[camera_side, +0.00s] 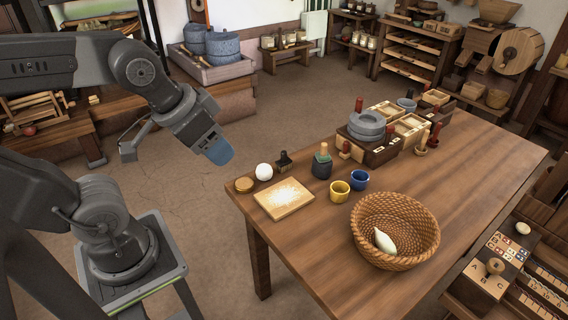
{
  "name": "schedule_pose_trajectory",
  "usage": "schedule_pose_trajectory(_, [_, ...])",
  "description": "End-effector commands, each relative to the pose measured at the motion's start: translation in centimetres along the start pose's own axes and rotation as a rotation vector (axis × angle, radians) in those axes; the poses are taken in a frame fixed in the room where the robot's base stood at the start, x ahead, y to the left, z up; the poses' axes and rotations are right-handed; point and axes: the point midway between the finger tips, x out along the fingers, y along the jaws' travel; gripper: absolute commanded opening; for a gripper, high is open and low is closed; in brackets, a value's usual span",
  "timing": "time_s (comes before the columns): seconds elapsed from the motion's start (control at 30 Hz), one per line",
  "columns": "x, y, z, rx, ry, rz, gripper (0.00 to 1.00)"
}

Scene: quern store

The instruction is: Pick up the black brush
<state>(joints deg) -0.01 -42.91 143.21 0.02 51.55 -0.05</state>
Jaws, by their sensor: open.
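A small black brush (285,163) with a short upright handle stands near the left far edge of the wooden table (330,256). A white ball (264,172) is to its left and a dark jar (321,168) with a wooden stopper is to its right. My gripper (219,153) has blue fingertips and hangs up and to the left of the brush in the picture, clear of it. It is open, with nothing seen between its fingers; the gap itself is hard to make out.
A board with white powder (284,198), a round wooden lid (243,185), a yellow cup (340,191) and a blue cup (359,180) stand close by. A woven basket (415,230) holds a white object. A grey stone quern (367,127) stands behind. The table's front left is clear.

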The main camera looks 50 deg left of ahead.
Motion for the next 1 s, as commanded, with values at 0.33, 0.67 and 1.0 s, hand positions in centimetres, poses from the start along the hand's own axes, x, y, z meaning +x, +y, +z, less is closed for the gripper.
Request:
schedule_pose_trajectory(0.33, [3.7,-3.3,-7.0,-0.181,-0.042,-0.097,0.53])
schedule_pose_trajectory(0.67, [13.6,-10.4,-14.7,-0.437,-0.073,-0.225,0.53])
schedule_pose_trajectory(1.0, [26.2,-18.1,-16.6,-0.654,-0.092,-0.317,0.53])
